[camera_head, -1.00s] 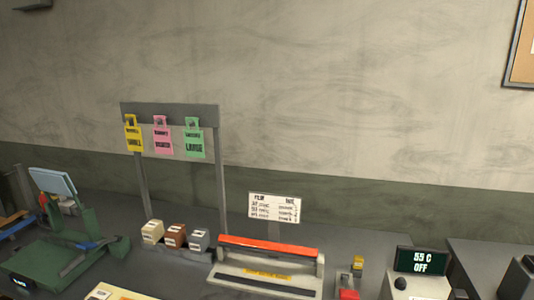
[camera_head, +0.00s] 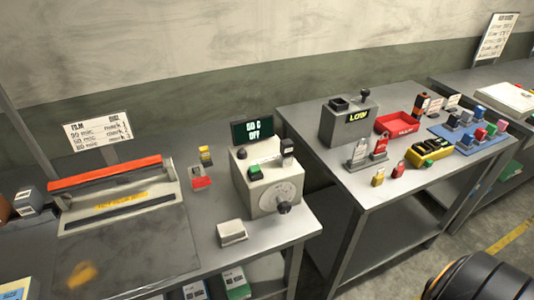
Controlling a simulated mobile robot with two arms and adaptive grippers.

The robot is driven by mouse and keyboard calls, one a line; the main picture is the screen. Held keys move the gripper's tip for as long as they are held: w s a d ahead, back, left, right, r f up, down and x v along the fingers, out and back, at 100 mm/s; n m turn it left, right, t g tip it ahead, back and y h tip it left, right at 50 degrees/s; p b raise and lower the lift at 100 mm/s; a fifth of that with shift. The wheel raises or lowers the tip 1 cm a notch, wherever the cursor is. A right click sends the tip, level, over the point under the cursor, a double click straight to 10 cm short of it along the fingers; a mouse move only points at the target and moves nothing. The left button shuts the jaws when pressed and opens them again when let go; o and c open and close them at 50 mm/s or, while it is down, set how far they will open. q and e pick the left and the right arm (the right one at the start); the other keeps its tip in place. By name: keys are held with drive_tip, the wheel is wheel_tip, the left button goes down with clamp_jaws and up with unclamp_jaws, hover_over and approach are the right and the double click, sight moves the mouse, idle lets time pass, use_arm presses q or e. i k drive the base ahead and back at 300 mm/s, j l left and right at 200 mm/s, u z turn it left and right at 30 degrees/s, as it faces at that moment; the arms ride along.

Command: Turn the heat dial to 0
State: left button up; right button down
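A beige control box (camera_head: 254,183) stands at the right end of the near bench. A round pale dial plate with a dark knob (camera_head: 284,207) is on its front face. The plate's marks are too small to read, so I cannot tell the knob's setting. A small dark display (camera_head: 253,131) behind the box top shows a temperature in C, its digits blurred, with "OFF" below.
A sealer with a red bar (camera_head: 108,174) lies left of the box. A small pale block (camera_head: 232,232) sits at the bench's front edge. A second bench (camera_head: 372,190) to the right carries a red tray (camera_head: 398,124) and several padlock-like items. A floor gap separates the benches.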

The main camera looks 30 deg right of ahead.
sight(285, 208)
drive_tip(key=z, duration=1.05)
